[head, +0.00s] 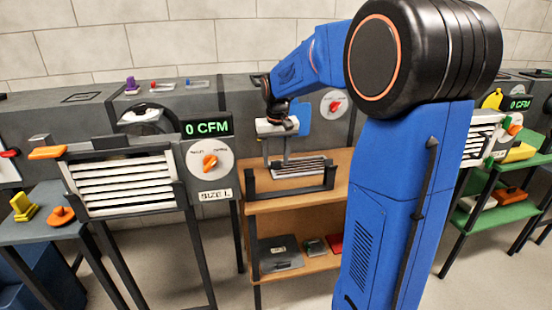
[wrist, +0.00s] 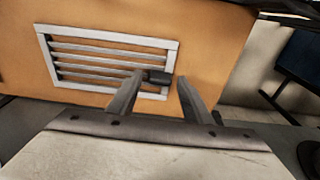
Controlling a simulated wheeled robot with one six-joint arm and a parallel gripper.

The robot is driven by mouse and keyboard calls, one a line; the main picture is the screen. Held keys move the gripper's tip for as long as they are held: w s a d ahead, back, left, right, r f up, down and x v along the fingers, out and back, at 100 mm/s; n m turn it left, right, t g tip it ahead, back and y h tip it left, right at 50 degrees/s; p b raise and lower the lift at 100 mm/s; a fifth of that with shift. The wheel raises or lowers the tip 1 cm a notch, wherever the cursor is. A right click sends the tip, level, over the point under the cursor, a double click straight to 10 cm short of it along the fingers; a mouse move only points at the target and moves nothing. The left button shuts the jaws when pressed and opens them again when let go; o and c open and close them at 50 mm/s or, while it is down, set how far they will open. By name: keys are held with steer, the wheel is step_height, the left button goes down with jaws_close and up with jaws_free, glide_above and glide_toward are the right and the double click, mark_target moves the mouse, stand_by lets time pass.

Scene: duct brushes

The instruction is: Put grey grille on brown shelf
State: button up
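A light grey slatted grille (wrist: 110,60) with a dark tab (wrist: 159,77) lies on the brown shelf (wrist: 215,50) in the wrist view. In the head view this grille (head: 300,168) is on the upper board of the brown shelf (head: 300,207), behind a black bracket. My gripper (wrist: 166,82) is just over the grille's near right edge, with the tab between its spread fingertips. A small gap shows beside the right finger; contact at the left finger is unclear. In the head view my gripper (head: 276,160) is at the grille's left end.
A larger slatted grille (head: 125,185) stands in a black frame at the left, beside a dial and a "0 CFM" display (head: 207,128). Dark and red items lie on the lower brown board. A green shelf (head: 505,185) stands at the right.

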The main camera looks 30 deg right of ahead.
steer(key=shift+r, duration=0.1)
step_height(320, 180, up, 12)
steer(key=s, duration=0.1)
steer(key=s+a+f+n+t, duration=0.15)
steer(key=s+a, duration=0.25)
steer(key=s, duration=0.5)
steer(key=s+a+f, duration=0.2)
steer(key=s+a, duration=0.2)
steer(key=s, duration=0.4)
steer(key=s+a+f+n+t, duration=0.1)
steer(key=s+a+f+t, duration=0.1)
steer(key=s+f, duration=0.8)
steer(key=shift+s+a+n, duration=0.35)
steer(key=shift+s+a, duration=0.2)
steer(key=shift+s, duration=1.65)
